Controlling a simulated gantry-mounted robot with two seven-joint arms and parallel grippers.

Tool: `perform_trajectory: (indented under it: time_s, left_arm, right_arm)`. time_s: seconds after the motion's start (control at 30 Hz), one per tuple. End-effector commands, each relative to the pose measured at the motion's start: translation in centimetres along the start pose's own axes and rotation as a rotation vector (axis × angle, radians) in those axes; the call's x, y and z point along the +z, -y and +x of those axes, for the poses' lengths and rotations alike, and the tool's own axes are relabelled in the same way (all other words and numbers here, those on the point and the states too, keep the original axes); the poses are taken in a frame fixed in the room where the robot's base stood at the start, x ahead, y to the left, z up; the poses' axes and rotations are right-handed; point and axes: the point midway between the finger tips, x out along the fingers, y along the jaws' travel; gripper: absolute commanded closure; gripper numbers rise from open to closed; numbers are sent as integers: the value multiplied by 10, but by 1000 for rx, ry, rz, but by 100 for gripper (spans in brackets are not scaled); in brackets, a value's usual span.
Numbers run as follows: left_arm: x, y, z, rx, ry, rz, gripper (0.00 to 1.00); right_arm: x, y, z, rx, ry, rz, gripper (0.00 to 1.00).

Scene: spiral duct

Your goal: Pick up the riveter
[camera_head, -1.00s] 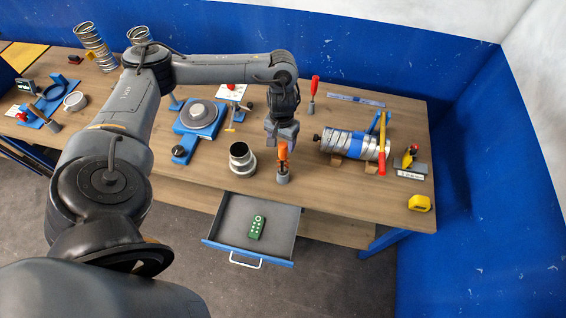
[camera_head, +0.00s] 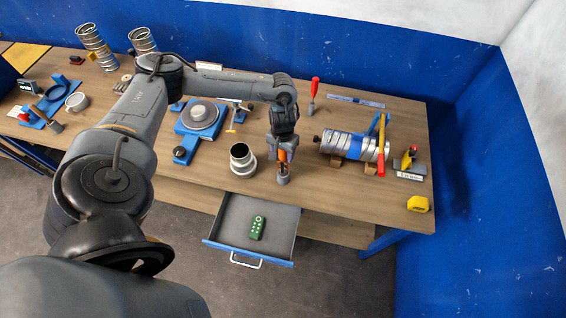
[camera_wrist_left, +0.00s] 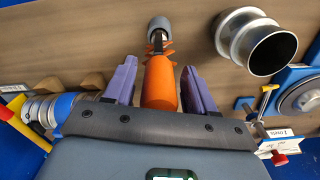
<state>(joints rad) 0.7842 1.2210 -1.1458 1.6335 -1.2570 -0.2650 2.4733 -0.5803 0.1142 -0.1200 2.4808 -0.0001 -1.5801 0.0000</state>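The riveter (camera_head: 283,172) is an orange-handled tool standing upright in a small grey holder near the table's front edge. In the left wrist view, the riveter's orange handle (camera_wrist_left: 160,84) lies between the two purple fingers of my left gripper (camera_wrist_left: 159,66), with a visible gap on either side. In the head view, my left gripper (camera_head: 281,150) is over the handle and partly hides it. The fingers are open. My right gripper is in neither view.
A metal duct collar (camera_head: 242,159) stands just left of the riveter. Farther right are a clamped spiral duct (camera_head: 350,145) and a yellow tape measure (camera_head: 418,203). A red-handled tool (camera_head: 315,86) stands behind. An open drawer (camera_head: 230,225) with a green device is below.

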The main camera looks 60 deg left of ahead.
Motion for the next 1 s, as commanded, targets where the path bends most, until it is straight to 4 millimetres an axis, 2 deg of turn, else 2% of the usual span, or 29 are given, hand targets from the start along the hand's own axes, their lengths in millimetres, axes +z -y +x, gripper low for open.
perform_trajectory:
  time_s: [0.03, 0.33, 0.67, 0.83, 1.0]
  left_arm:
    - [0, 0, 0, 0, 0, 0, 53]
    - [0, 0, 0, 0, -1, 0, 99]
    - [-1, 0, -4, 2, -3, -1, 100]
    - [-2, -1, -22, 3, -5, 0, 100]
    - [-2, -1, -50, 4, -5, 1, 100]
  right_arm:
    - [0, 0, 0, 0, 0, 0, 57]
    - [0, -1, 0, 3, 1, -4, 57]
    - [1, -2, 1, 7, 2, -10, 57]
    - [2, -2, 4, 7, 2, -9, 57]
    - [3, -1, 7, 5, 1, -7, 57]
